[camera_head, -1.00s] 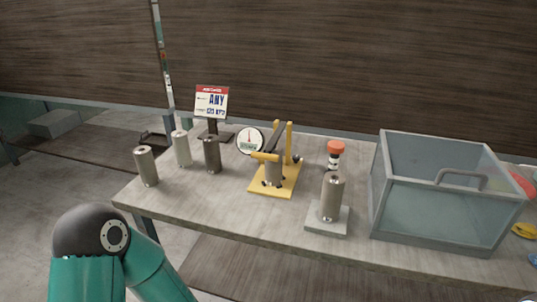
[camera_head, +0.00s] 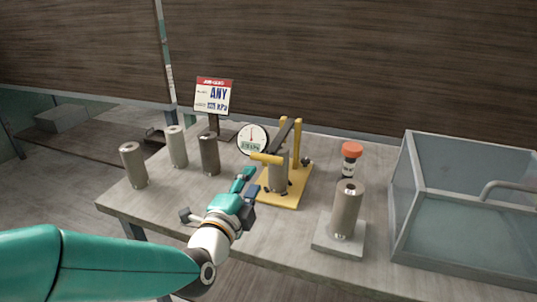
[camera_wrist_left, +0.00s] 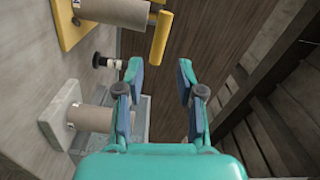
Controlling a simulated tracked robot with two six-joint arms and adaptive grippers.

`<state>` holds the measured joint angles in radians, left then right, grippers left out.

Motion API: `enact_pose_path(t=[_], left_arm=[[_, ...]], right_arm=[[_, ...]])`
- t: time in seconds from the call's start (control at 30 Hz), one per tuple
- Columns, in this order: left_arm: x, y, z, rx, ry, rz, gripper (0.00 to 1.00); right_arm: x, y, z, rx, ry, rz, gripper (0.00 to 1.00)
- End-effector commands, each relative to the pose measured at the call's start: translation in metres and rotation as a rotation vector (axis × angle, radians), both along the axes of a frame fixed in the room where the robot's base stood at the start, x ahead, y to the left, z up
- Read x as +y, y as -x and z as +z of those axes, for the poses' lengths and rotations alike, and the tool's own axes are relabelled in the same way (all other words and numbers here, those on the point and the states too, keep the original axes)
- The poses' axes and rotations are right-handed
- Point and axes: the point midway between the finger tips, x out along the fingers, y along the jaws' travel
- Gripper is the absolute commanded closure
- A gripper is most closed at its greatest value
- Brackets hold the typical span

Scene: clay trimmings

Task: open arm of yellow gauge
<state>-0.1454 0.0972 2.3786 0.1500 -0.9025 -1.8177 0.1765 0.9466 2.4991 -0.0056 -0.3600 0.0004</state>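The yellow gauge (camera_head: 287,197) stands on the table, with a yellow base, yellow uprights and a round dial. A grey cylinder (camera_head: 278,173) stands on its base. Its arm (camera_head: 283,135) is dark with a yellow handle (camera_head: 265,159), and lies low across the cylinder's top toward the front. The handle also shows in the left wrist view (camera_wrist_left: 161,36). My left gripper (camera_wrist_left: 158,70) is open and empty, its fingertips just below the handle in that view and apart from it. In the head view my left gripper (camera_head: 246,186) is just in front-left of the gauge. My right gripper is not in view.
Several grey cylinders (camera_head: 133,165) stand at the table's left. A sign (camera_head: 213,96) stands behind them. Right of the gauge are an orange-capped bottle (camera_head: 351,151) and a cylinder (camera_head: 345,210) on a pale block (camera_head: 338,238). A clear bin (camera_head: 460,225) fills the right.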

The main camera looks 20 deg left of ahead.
Motion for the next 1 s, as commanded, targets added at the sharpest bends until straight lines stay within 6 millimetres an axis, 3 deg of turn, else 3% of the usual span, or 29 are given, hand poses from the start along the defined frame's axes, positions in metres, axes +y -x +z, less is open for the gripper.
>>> enact_pose_path(t=[0.3,0.5,0.7,1.0], left_arm=[[-0.005,-0.072,-0.001,0.004,0.001,-0.005,0.63],[-0.007,-0.105,0.0,0.003,0.001,-0.007,0.63],[-0.007,-0.12,-0.001,0.003,0.002,-0.007,0.63],[-0.008,-0.122,-0.001,0.002,0.002,-0.007,0.63]], right_arm=[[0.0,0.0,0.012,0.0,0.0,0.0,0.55],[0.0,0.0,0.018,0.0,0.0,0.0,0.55],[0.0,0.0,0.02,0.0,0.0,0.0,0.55],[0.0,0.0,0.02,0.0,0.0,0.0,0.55]])
